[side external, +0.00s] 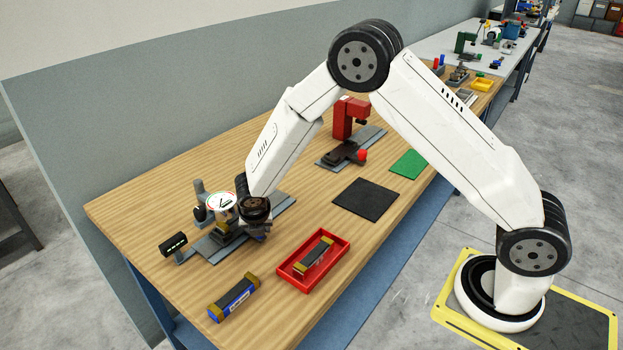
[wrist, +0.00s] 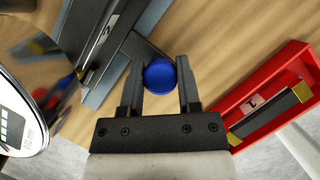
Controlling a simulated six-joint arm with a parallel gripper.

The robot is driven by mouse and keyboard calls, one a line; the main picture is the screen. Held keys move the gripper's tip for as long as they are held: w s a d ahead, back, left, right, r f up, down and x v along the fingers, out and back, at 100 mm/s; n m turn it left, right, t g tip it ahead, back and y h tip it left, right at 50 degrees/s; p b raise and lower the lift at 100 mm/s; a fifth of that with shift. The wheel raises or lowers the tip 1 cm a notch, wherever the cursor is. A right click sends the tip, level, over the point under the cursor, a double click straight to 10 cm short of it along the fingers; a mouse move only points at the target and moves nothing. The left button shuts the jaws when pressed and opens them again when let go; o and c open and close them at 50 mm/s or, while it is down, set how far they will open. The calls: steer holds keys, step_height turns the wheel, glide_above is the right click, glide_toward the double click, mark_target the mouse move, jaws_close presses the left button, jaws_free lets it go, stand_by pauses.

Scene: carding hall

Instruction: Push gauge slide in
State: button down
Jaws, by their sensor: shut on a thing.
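The gauge stand (side external: 222,207), with a round white dial, is on a grey base plate at the left of the bench in the side external view. My gripper (side external: 257,230) is low over that plate, just right of the dial, and partly hides what is there. In the wrist view my gripper (wrist: 160,78) is shut on a round blue knob (wrist: 160,76), with one finger on each side.
A red tray (side external: 286,272) holding a dark block with yellow ends is right of the gripper. A blue and black block (side external: 233,297) lies near the front. A small display (side external: 173,243) stands left. A black mat (side external: 366,199) and red press (side external: 344,118) are farther back.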

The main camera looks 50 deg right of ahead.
steer(key=shift+a, duration=2.1)
steer(key=shift+c, duration=1.5)
jaws_free()
steer(key=shift+a, duration=0.15)
steer(key=shift+r, duration=0.1)
steer(key=shift+r, duration=0.2)
steer(key=v, duration=0.7)
steer(key=shift+s+r, duration=0.1)
steer(key=shift+s, duration=0.05)
